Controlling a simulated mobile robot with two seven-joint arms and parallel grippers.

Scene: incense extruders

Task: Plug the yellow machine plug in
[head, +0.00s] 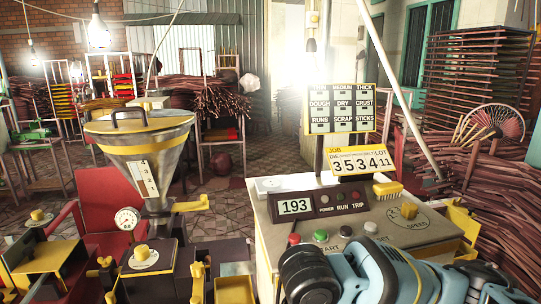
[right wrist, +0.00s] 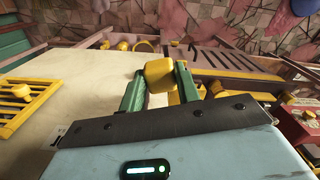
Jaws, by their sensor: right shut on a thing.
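In the right wrist view my right gripper (right wrist: 158,84) is shut, with a yellow block-like piece (right wrist: 158,73) between its green fingers. It looks like the yellow plug, but its prongs and any cord are hidden. The gripper is over or beside a cream machine panel (right wrist: 85,85); I cannot tell whether the piece touches it. In the head view my right arm covers the lower right and its gripper is hidden. The cream control console (head: 410,245) has a white socket-like plate (head: 270,184) at its back left corner. My left gripper is in neither view.
The console carries a counter display (head: 295,206), push buttons, a speed knob (head: 409,211) and a yellow number sign (head: 362,164). A steel hopper (head: 150,165) stands left. The right wrist view shows a yellow vent (right wrist: 20,105) and a red box (right wrist: 303,130).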

